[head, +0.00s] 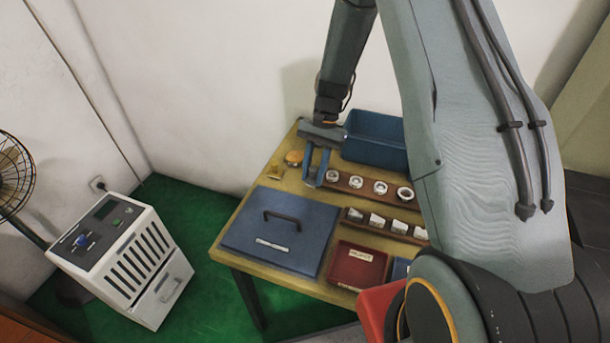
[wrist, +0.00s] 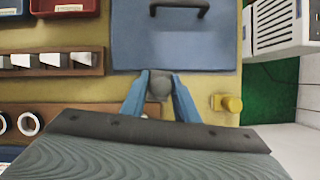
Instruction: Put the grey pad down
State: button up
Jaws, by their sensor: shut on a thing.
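My gripper (head: 315,182) is over the wooden table, between the blue lidded panel and the row of rings. Its two blue fingers (wrist: 160,88) also show in the wrist view. In the wrist view the pad lies just off the near edge of the blue panel. I cannot tell whether the pad touches the table.
A blue panel with a dark handle (head: 264,243) lies flat at the table's left. Racks hold rings (head: 381,187) and white pieces (head: 377,220). A red tray (head: 340,272), a blue bin (head: 358,155), a tan round thing (head: 294,157) and a yellow fixture (wrist: 230,103) stand around.

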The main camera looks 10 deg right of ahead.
jog(key=w+d+r+m+t+b, duration=0.1)
jog(key=w+r+m+t, duration=0.15)
jog(key=w+m, duration=0.4)
jog(key=w+d+r+m+t+b, duration=0.1)
jog(key=w+m+t, duration=0.25)
jog(key=m, duration=0.65)
jog(key=shift+y, duration=0.4)
notch_tip(320, 180, down, 9)
jog(key=shift+s+a+f+p, duration=0.1)
jog(key=shift+a+p, duration=0.05)
jog(key=shift+p, duration=0.5)
jog(key=shift+f, duration=0.15)
jog(key=o, duration=1.1)
